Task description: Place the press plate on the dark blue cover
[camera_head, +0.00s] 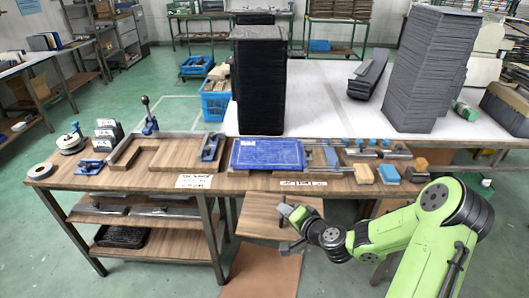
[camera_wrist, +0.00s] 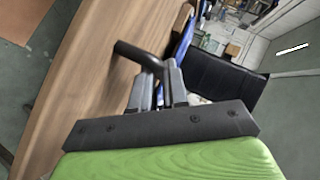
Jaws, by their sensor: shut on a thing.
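The dark blue cover (camera_head: 268,154) lies flat on the middle of the wooden bench, in front of the tall black stack. A narrow blue strip shows past the fingers in the wrist view, perhaps this cover. My gripper (camera_wrist: 158,85) is shut on a dark rounded bar (camera_wrist: 138,54), which sticks out past the fingertips to the upper left. I cannot tell whether this bar is part of the press plate, and no press plate is clear elsewhere. In the head view my gripper (camera_head: 290,246) is small, low and in front of the bench edge, apart from the cover.
The bench's front-left strip is fairly clear.

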